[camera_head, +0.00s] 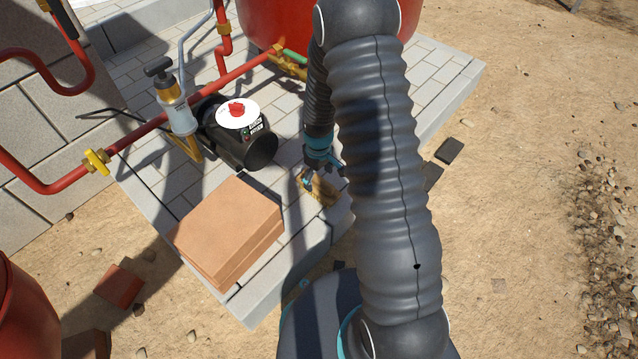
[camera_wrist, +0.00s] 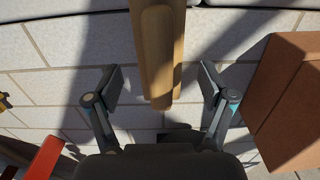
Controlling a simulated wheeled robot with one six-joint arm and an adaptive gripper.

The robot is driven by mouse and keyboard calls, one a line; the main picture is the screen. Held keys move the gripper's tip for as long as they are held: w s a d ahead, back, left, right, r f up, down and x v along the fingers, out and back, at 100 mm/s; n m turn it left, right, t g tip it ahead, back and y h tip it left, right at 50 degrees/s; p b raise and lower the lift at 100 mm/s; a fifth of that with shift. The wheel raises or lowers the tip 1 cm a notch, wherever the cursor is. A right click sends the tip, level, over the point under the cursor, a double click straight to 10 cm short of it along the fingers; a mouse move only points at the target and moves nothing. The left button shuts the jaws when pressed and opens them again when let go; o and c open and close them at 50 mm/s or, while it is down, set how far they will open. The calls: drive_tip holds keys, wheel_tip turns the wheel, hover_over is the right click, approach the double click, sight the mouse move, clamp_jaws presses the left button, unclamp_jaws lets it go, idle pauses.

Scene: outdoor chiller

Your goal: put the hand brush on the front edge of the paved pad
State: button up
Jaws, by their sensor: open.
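The hand brush, a tan wooden one (camera_head: 322,190), lies on the paved pad (camera_head: 250,305) close to its front edge. In the wrist view its long wooden body (camera_wrist: 158,50) runs down from the top of the picture and stops between my fingers. My gripper (camera_head: 324,177) is open over the brush, pointing down. In the wrist view my gripper (camera_wrist: 161,86) has one finger on each side of the wood, with a visible gap on both sides. My arm hides part of the pad's edge to the right of the brush.
A stack of terracotta slabs (camera_head: 228,228) stands on the pad left of the brush. A black cylindrical device (camera_head: 240,145) stands behind it. Red pipes (camera_head: 150,127) and a red tank (camera_head: 270,20) are farther back. Bare sandy ground (camera_head: 530,200) lies to the right.

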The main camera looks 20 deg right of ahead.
wheel_tip(320, 180, up, 7)
drive_tip(key=shift+f+p, duration=0.1)
drive_tip(key=shift+p, duration=0.2)
drive_tip(key=s+r+m+t, duration=0.15)
drive_tip(key=s+r, duration=0.25)
drive_tip(key=r, duration=0.7)
drive_tip(key=s+r+m+t, duration=0.15)
drive_tip(key=s+r, duration=0.25)
drive_tip(key=r, duration=0.6)
drive_tip(key=s+r+m+t, duration=0.1)
drive_tip(key=s+r+m, duration=0.1)
drive_tip(key=s+r, duration=0.3)
drive_tip(key=s+r+m+t, duration=0.1)
drive_tip(key=s+r, duration=0.5)
drive_tip(key=s, duration=0.6)
drive_tip(key=shift+m+t, duration=0.3)
drive_tip(key=shift+m, duration=0.1)
drive_tip(key=shift+s, duration=0.1)
